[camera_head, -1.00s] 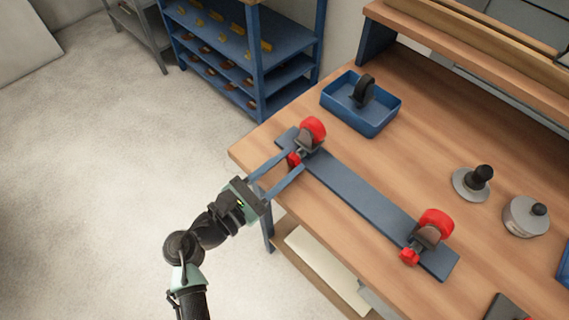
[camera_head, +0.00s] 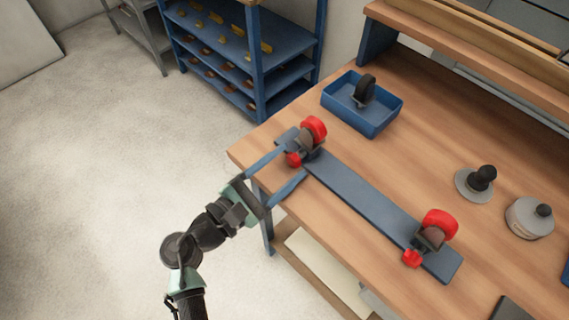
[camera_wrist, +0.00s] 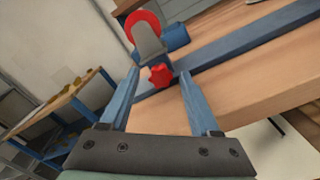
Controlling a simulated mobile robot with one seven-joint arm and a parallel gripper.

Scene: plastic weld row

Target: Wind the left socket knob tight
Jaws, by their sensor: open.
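The left socket knob (camera_head: 293,160) is a small red knob at the front of the left socket, at the left end of a blue bar (camera_head: 360,197). The left socket holds a caster with a red wheel (camera_head: 314,129). In the wrist view the red lobed knob (camera_wrist: 160,76) lies between and just beyond the fingertips. My gripper (camera_head: 291,158) is open, its two blue fingers on either side of the knob; I cannot tell whether they touch it. A second red knob (camera_head: 412,258) sits at the right socket, below another red wheel (camera_head: 439,224).
The bar lies on a wooden bench (camera_head: 420,150). A blue tray (camera_head: 385,117) with a black-wheeled caster (camera_head: 365,88) stands behind the left socket. A dark-knobbed disc (camera_head: 474,187) and a round tin (camera_head: 528,220) stand at the right. Blue shelving (camera_head: 258,60) is behind.

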